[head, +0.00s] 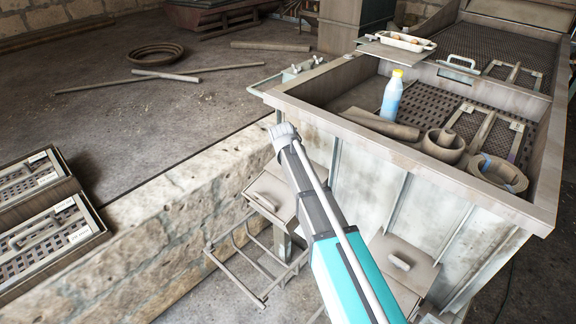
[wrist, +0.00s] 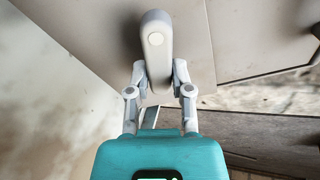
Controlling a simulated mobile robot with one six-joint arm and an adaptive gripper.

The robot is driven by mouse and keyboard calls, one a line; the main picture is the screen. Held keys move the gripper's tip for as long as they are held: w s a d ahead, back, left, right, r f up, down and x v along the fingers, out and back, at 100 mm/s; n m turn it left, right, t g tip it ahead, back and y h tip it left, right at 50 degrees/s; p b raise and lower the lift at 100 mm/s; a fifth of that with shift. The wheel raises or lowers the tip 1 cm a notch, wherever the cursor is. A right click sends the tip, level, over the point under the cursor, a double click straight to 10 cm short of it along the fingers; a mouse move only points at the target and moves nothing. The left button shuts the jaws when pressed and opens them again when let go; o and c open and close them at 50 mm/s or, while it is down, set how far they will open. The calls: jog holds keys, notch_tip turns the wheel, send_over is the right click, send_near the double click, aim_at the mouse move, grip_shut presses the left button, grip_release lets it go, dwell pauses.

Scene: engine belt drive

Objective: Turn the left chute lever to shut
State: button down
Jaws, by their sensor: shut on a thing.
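The left chute lever (wrist: 157,42) is a pale grey rounded bar with a whitish round spot on its face, seen in the wrist view against a flat grey panel. My gripper (wrist: 159,72) has a finger on each side of the bar's lower part and is shut on it. In the head view my gripper (head: 283,136) is at the left end of the big grey hopper box, just below its rim. I cannot make out the lever there, and the arm covers part of that wall. The left chute (head: 281,190) is below, partly behind my arm.
The hopper box (head: 420,165) holds a bottle (head: 391,96), a cup and rings. A second chute (head: 408,262) is to the right of my arm. A wire rack (head: 255,262) and a stone wall (head: 170,215) are at the left. Open floor lies beyond the wall.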

jog(key=shift+s+a+n+y, duration=0.15)
jog(key=shift+n+y, duration=0.15)
jog(key=shift+n, duration=1.7)
jog(key=c, duration=0.5)
grip_release()
jog(key=shift+f, duration=0.1)
jog(key=s+d+m+g, duration=0.1)
jog(key=s+d+m, duration=0.2)
jog(key=s+d, duration=0.4)
jog(key=s+d+m+g+p, duration=0.1)
jog(key=s+d+m, duration=0.3)
jog(key=s+d, duration=0.4)
jog(key=s+d+m+g, duration=0.1)
jog(key=s+d+m, duration=0.2)
jog(key=s+d, duration=0.5)
jog(key=shift+s+d+r+m+g+y, duration=0.1)
jog(key=shift+s+r+m+g+y, duration=0.1)
jog(key=shift+s, duration=0.65)
jog(key=shift+s+d+r+m+g+y, duration=0.1)
jog(key=shift+s+g, duration=0.1)
jog(key=shift+s, duration=0.65)
